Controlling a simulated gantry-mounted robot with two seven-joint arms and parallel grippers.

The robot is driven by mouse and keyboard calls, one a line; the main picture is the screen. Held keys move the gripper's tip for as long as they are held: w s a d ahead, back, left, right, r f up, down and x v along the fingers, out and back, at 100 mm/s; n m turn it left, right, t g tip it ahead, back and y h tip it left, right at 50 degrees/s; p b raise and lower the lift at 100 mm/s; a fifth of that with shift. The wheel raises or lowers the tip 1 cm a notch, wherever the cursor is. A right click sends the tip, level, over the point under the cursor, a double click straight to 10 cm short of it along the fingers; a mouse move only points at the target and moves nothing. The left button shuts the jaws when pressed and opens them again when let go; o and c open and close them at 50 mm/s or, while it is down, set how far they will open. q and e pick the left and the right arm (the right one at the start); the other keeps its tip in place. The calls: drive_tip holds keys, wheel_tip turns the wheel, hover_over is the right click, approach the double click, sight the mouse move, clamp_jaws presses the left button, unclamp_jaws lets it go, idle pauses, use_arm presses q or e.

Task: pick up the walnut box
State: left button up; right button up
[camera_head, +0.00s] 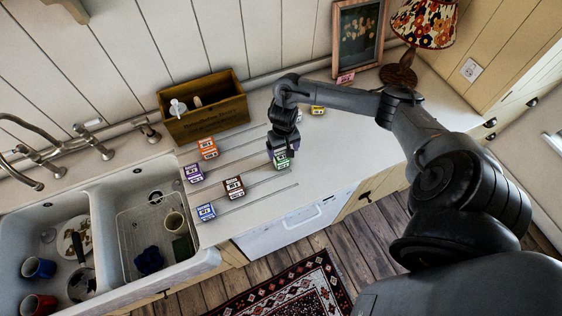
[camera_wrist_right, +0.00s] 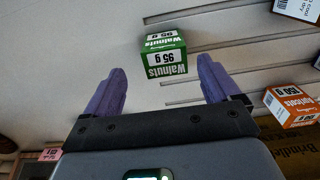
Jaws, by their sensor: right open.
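The walnut box is a small green and white carton marked "Walnuts 95 g". In the head view the walnut box (camera_head: 281,164) sits on the counter, partly hidden under my right gripper (camera_head: 283,150). In the right wrist view the walnut box (camera_wrist_right: 165,58) shows upside down, ahead of and between the two purple fingers. My right gripper (camera_wrist_right: 160,75) is open, with nothing held; a gap shows between each finger and the box. My left gripper is in neither view.
Other small cartons stand nearby: orange (camera_head: 208,148), purple (camera_head: 194,173), brown (camera_head: 234,187) and blue (camera_head: 206,212). Thin metal rails (camera_head: 262,184) run along the counter. A wooden crate (camera_head: 204,108) stands behind, the sink (camera_head: 105,207) is at left, and a lamp (camera_head: 424,22) at back right.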

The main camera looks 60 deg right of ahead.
sight(281, 155)
drive_tip(key=shift+w+a+f, duration=0.1)
drive_tip(key=shift+w+f, duration=0.05)
drive_tip(key=shift+f, duration=1.45)
drive_tip(key=shift+w+a+f, duration=0.1)
drive_tip(key=shift+f, duration=1.5)
drive_tip(key=shift+c, duration=0.4)
drive_tip(key=c, duration=1)
drive_tip(key=shift+r, duration=0.1)
drive_tip(key=shift+c, duration=0.2)
